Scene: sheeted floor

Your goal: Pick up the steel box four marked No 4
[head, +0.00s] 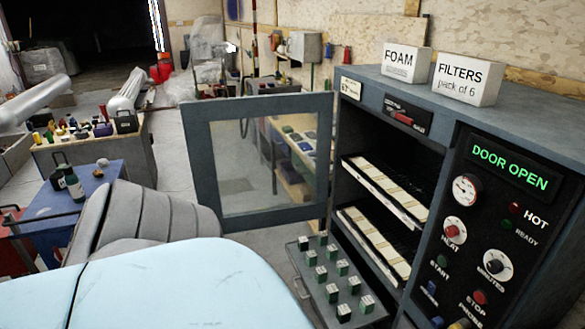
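I cannot make out any box marked No 4. A grey steel cabinet (450,115) stands at the right with its windowed door (200,165) swung open to the left. Its lit display reads DOOR OPEN. Inside, two shelves (385,190) hold rows of pale flat pieces. A metal tray (372,318) below the door holds several small dark boxes (332,292) with pale tops; any marks on them are too small to read. Neither of my grippers is in view.
A FOAM box (405,62) and a FILTERS box (467,80) sit on top of the cabinet. A blue table (85,190) with bottles stands at the left. A light blue surface (190,285) fills the lower left. Some bare floor shows behind the door.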

